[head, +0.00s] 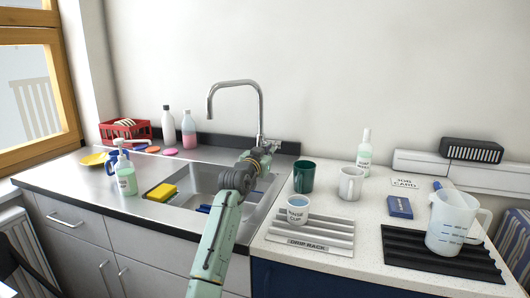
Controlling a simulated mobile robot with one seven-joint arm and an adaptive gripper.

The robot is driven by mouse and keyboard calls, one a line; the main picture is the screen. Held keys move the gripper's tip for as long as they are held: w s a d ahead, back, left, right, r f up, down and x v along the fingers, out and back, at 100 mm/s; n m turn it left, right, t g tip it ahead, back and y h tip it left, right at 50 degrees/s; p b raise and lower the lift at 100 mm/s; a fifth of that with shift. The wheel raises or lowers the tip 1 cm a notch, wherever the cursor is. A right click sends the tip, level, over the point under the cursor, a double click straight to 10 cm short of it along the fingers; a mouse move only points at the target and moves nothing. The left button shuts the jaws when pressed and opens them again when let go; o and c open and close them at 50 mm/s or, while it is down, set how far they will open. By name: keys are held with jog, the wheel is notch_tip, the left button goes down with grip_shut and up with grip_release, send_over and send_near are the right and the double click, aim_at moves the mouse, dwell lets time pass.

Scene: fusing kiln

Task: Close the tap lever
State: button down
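The chrome tap (259,105) stands behind the sink, with its tall curved spout reaching left over the basin. Its lever (276,143) seems to be the small metal piece low on the right of the tap's body. My gripper (267,147) is at the far end of my green and grey arm, close to the tap's base and lever. The fingers are too small and too covered by the arm to tell whether they touch the lever or are open. No running water can be made out under the spout.
The sink (205,180) holds a yellow sponge (161,192) at its left edge. A green mug (304,176), white mug (350,184) and rinse cup (297,210) stand close on the right. Soap bottles (188,130) stand behind left. The wall is close behind the tap.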

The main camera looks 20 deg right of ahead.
jog(key=shift+f, duration=0.3)
